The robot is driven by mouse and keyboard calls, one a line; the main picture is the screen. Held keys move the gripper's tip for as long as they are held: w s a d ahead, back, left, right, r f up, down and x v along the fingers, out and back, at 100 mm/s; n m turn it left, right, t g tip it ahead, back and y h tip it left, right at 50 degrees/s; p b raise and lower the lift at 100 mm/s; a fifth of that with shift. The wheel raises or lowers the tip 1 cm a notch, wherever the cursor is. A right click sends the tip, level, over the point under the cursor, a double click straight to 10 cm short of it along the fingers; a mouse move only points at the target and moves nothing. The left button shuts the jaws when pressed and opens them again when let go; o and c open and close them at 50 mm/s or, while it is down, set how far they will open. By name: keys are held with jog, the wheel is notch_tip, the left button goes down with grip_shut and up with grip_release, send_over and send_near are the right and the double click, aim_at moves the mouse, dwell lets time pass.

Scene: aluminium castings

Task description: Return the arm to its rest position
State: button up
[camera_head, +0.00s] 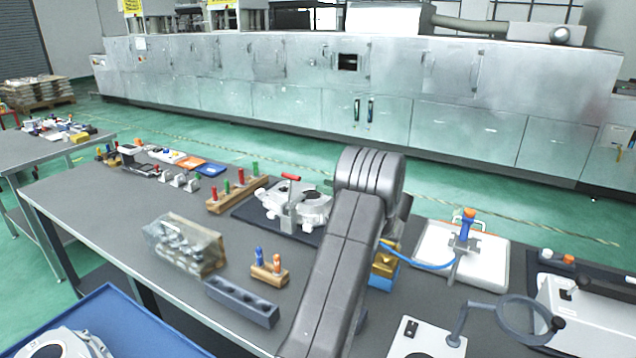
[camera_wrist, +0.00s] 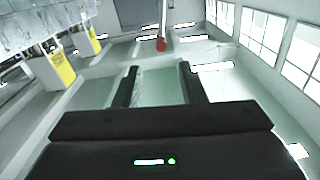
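My gripper (camera_wrist: 160,82) shows in the wrist view with its two dark fingers apart and nothing between them. Beyond the fingers are pale floor, walls and windows, with no table surface close by. In the head view my grey arm (camera_head: 345,240) rises from the bottom edge over the workbench and bends at a rounded joint. My gripper is not visible there.
The grey workbench (camera_head: 110,205) holds a white casting (camera_head: 310,208) on a dark mat, a bagged part (camera_head: 185,245), a grey slotted block (camera_head: 242,302), a white tray (camera_head: 490,262) and a ring magnifier (camera_head: 525,318). A blue tray (camera_head: 120,320) is at lower left.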

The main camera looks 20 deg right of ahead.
aim_at(287, 176)
jog(key=p+x, duration=0.2)
jog(key=x, duration=1.1)
jog(key=shift+w+a+p, duration=0.2)
jog(key=shift+p, duration=0.15)
jog(key=shift+w+a, duration=0.1)
jog(key=shift+a, duration=0.1)
jog(key=shift+s+a, duration=0.15)
jog(key=shift+s, duration=0.15)
jog(key=shift+a, duration=0.1)
